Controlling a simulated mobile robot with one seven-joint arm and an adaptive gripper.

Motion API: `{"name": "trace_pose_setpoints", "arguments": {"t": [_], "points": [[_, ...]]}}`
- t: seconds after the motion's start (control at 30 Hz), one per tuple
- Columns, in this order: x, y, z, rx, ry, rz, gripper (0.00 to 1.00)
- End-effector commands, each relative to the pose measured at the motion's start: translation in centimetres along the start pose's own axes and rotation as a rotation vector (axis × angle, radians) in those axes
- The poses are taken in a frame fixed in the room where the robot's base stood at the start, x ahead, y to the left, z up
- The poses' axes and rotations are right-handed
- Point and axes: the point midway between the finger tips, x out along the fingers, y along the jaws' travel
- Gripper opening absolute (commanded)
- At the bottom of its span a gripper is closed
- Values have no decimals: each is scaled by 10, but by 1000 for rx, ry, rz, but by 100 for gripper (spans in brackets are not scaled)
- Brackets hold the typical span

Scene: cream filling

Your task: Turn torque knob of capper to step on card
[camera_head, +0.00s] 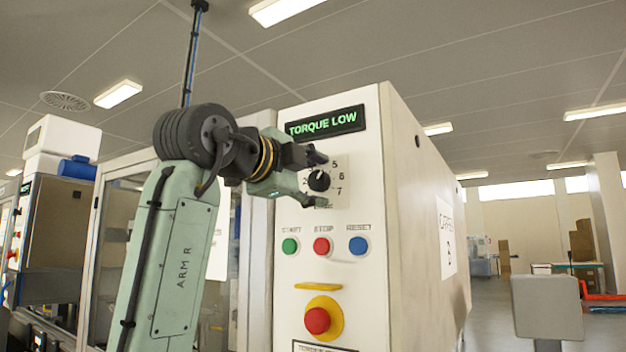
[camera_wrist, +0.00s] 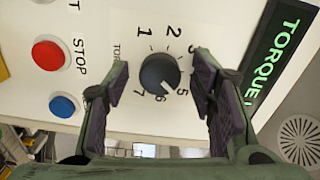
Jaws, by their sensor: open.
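The black torque knob (camera_head: 319,180) is on the white front of the capper (camera_head: 345,262). In the wrist view the knob (camera_wrist: 160,73) is ringed by step numbers, and its white mark points between 5 and 6. My gripper (camera_head: 317,179) is open at the knob. In the wrist view the fingers of my gripper (camera_wrist: 163,68) stand on either side of the knob, with gaps. A bordered card (camera_head: 320,347) at the bottom edge starts with "TORQUE"; the rest is cut off. The display (camera_head: 325,122) reads "TORQUE LOW".
Below the knob are the green start button (camera_head: 290,245), red stop button (camera_head: 322,246) and blue reset button (camera_head: 358,245). A red emergency button (camera_head: 317,320) sits lower. A sheet with blurred text (camera_head: 447,236) is on the capper's side.

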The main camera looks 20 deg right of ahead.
Motion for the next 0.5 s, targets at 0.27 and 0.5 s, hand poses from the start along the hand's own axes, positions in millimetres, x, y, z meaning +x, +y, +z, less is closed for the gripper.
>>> {"name": "trace_pose_setpoints", "arguments": {"t": [0.27,0.5], "points": [[-10,0,0,1,-1,-1,51],[-58,-1,0,1,-2,-3,51]]}}
